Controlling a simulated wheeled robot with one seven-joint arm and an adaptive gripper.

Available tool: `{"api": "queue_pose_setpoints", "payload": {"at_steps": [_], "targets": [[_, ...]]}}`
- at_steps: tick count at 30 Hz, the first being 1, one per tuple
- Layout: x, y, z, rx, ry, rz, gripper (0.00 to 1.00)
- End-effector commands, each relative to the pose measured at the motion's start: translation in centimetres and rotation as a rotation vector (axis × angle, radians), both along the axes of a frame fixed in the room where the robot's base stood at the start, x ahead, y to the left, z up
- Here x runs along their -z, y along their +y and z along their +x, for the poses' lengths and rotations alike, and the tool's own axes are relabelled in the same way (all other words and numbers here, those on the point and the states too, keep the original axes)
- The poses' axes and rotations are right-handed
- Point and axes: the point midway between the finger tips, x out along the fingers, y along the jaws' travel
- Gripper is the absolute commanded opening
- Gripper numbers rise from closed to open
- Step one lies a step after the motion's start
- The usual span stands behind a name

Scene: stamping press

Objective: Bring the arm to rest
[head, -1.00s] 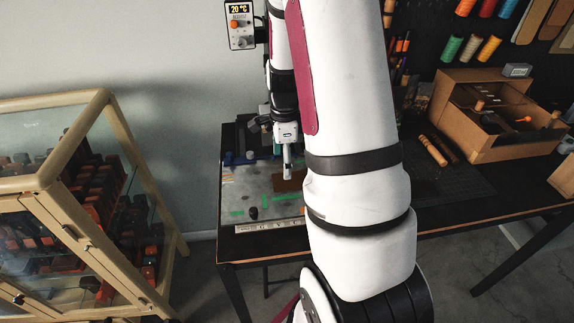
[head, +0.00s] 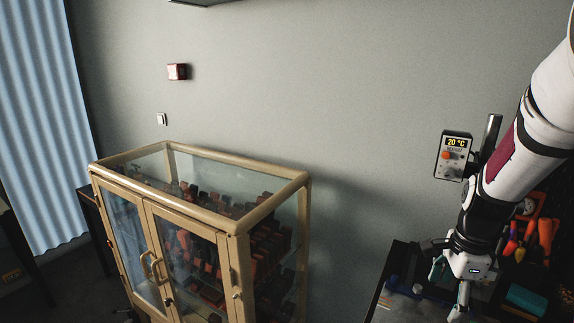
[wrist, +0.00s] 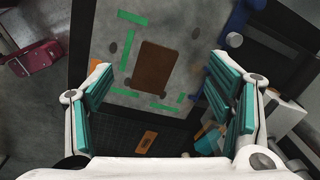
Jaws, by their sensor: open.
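My gripper (wrist: 165,88) is open and empty in the wrist view, its teal-padded fingers spread wide on both sides. Below it lies a grey plate (wrist: 190,50) with green marks and a brown rectangular piece (wrist: 156,68) on it. The gripper is above the plate, apart from it. In the head view my arm reaches down at the right, and my gripper (head: 456,290) shows partly near the bottom edge, over the dark bench.
A control box (head: 454,155) reading 20 °C is close beside my arm. A glass cabinet (head: 245,215) with wooden frame stands left of the bench. A red case (wrist: 35,57) is at the wrist view's left. Open wall lies between cabinet and arm.

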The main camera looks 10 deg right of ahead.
Motion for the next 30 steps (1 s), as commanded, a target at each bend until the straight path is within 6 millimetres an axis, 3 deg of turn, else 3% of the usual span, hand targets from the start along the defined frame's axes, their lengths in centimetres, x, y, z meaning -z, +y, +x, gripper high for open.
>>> {"api": "queue_pose_setpoints", "payload": {"at_steps": [1,6,15,24,30], "targets": [[-2.0,1.6,0.1,-0.102,-0.032,-0.014,0.74],[-7.2,6.3,-0.8,-0.468,-0.106,-0.071,0.74],[-14.0,13.7,-5.2,-1.100,-0.217,-0.233,0.74],[-17.1,18.2,-11.0,-1.640,-0.275,-0.445,0.74],[-17.5,19.1,-12.8,-1.797,-0.278,-0.521,0.74]]}}
